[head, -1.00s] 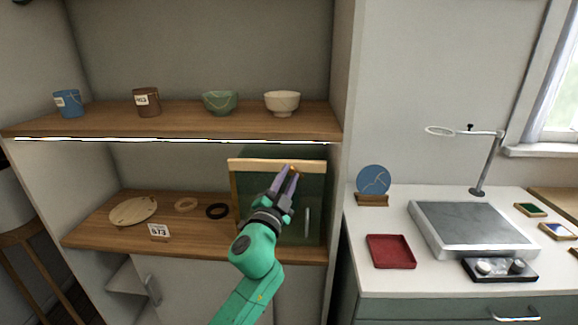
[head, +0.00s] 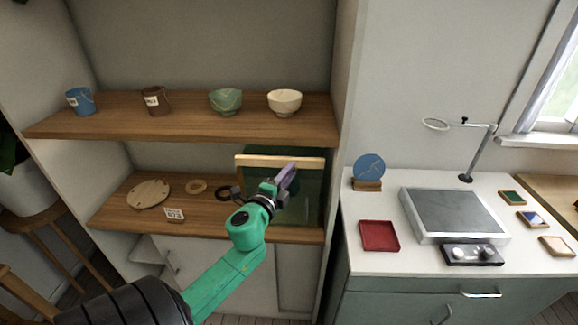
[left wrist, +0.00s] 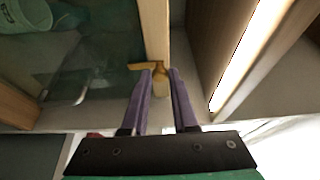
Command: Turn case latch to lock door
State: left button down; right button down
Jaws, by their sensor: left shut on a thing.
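The case (head: 313,200) on the lower shelf has a glass front and a pale wooden top rail (head: 262,161). My left gripper (head: 291,167) reaches it from the lower left, with its purple fingers at the upper right of the front. In the left wrist view a small brass latch (left wrist: 140,66) sits by the wooden frame edge (left wrist: 155,30). The fingertips (left wrist: 161,73) are shut on the latch's end beside that edge. The latch is hidden by the fingers in the head view. My right gripper is not in view.
A lit shelf edge (left wrist: 250,55) runs close beside the fingers in the wrist view.

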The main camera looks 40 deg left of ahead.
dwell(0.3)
pick_arm(q)
jog(key=c, duration=0.7)
grip_release()
jog(key=b+v, duration=0.4)
jog(key=v, duration=1)
jog(key=shift+s, duration=0.25)
